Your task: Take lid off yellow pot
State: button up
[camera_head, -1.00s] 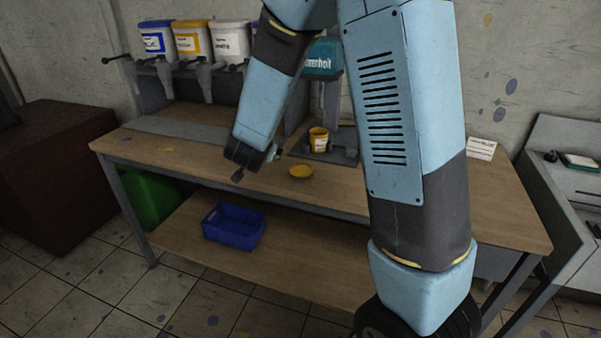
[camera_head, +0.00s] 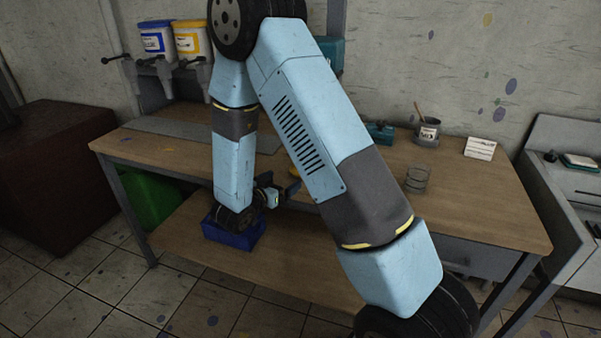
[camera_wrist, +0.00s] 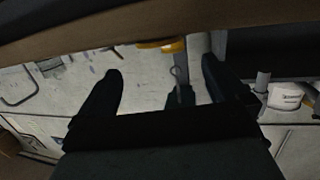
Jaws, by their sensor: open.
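A yellow round lid (camera_head: 294,171) lies on the workbench near its front edge in the head view, mostly hidden behind my arm. The yellow pot is hidden behind my arm there. My gripper (camera_head: 288,190) is low at the bench's front edge, just in front of the lid. In the wrist view my gripper (camera_wrist: 162,76) has its two dark fingers wide apart with nothing held between them. A yellow rounded thing (camera_wrist: 172,46) shows beyond the fingertips at the top; I cannot tell whether it is the lid or the pot.
A blue crate (camera_head: 235,233) stands on the lower shelf below my gripper. Paint dispensers (camera_head: 190,42) stand at the back left. A cup with a brush (camera_head: 429,130), a wire holder (camera_head: 417,180) and a white card (camera_head: 480,148) stand on the right. The bench's left part (camera_head: 150,150) is mostly clear.

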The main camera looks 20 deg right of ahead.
aim_at(298, 173)
jog(key=shift+x, duration=5.1)
jog(key=shift+s+f, duration=0.1)
jog(key=shift+c, duration=0.5)
jog(key=c, duration=0.8)
